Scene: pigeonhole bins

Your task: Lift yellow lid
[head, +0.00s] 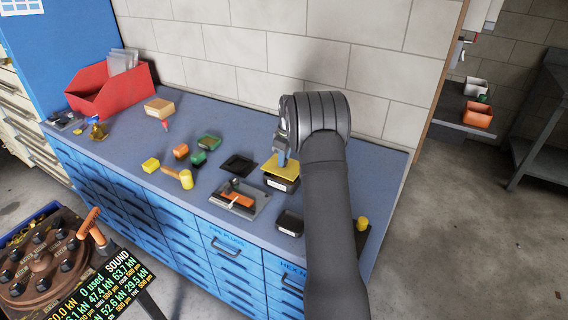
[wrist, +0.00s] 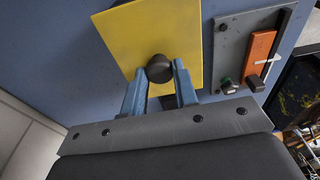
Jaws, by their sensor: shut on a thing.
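The yellow lid (head: 288,172) is a flat square plate at the right part of the blue bench, over a black box (head: 281,185) with a white label. I cannot tell whether it touches the box or hangs just above it. In the wrist view the lid (wrist: 128,32) fills the upper middle and has a round dark knob (wrist: 159,69). My gripper (head: 282,159) comes down from above. Its blue fingers (wrist: 160,71) are shut on the knob, one on each side. The lid hides most of the box in the wrist view.
A grey tray (head: 263,195) with an orange-handled item lies left of the box. A black box (head: 290,222) stands in front, and a black square (head: 238,165) lies behind left. Yellow, green and orange blocks lie further left. A red bin (head: 100,92) stands at the back left.

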